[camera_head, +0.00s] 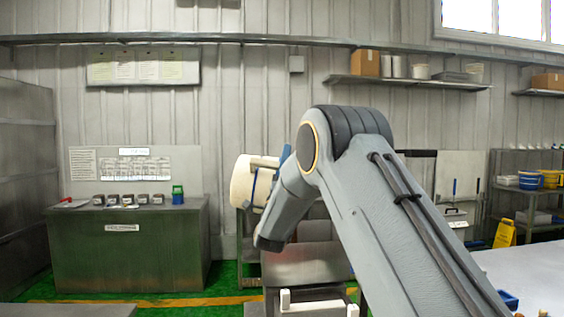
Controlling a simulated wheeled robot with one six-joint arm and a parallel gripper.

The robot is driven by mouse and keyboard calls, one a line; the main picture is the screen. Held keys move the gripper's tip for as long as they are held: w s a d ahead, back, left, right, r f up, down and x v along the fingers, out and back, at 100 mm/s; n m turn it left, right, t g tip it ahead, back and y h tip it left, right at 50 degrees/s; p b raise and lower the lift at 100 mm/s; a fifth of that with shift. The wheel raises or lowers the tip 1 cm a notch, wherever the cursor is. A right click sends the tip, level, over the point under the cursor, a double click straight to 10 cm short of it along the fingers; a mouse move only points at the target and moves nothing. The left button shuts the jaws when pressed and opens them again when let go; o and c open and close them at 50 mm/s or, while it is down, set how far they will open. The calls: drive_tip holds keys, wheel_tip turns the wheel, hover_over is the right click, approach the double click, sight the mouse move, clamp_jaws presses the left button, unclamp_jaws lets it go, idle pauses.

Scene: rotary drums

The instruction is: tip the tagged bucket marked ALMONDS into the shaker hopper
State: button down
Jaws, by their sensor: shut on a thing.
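A cream bucket (243,182) is held up in the air near the middle of the camera_head view, lying tilted well over on its side. A dark blue strip shows on it; no ALMONDS marking is readable. My gripper (272,170) is at the right side of the bucket and shut on it, mostly hidden by my grey arm. A steel bin that looks like the shaker hopper (300,265) stands below and to the right of the bucket, partly covered by my arm. Its inside is not visible, nor is any flow of almonds.
A green-grey steel cabinet (130,250) with several small dark pots stands at the left. A pale table (530,275) is at the lower right. A yellow floor sign (504,234) and shelving with buckets (529,181) stand at the right. Green floor shows between cabinet and hopper.

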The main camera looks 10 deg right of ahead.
drive_tip(key=shift+d+m+g+h+b, duration=2.45)
drive_tip(key=shift+m+h, duration=0.55)
drive_tip(key=shift+m, duration=0.3)
drive_tip(key=a+f+n+t+y+b, duration=0.1)
drive_tip(key=a+n+y+b, duration=0.1)
drive_tip(key=a+n+y, duration=0.4)
drive_tip(key=w+a+n+t+y+b, duration=0.1)
drive_tip(key=a+n+y+b, duration=0.1)
drive_tip(key=a+n+y, duration=0.5)
drive_tip(key=w+a+f+n+t+y+b, duration=0.1)
drive_tip(key=a+n+y+b, duration=0.2)
drive_tip(key=n+y, duration=1.2)
drive_tip(key=shift+w+a+f+n+y, duration=0.1)
drive_tip(key=shift+a+f+n+y, duration=0.05)
drive_tip(key=shift+a, duration=0.75)
drive_tip(key=shift+w+a+f+n+y, duration=0.1)
drive_tip(key=shift+a+f+n+y, duration=0.05)
drive_tip(key=shift+a, duration=0.7)
drive_tip(key=w+a+r+n+g+y+p, duration=0.1)
drive_tip(key=a+n+g+y+p, duration=0.3)
drive_tip(key=a+n+g+p, duration=0.4)
wheel_tip(320, 180, down, 8)
drive_tip(key=n+g+h+p, duration=0.2)
drive_tip(key=n+g+p, duration=0.2)
drive_tip(key=n, duration=0.1)
drive_tip(key=shift+w+d+h+p, duration=0.15)
drive_tip(key=shift+d+h+p, duration=0.15)
drive_tip(key=shift+p, duration=0.1)
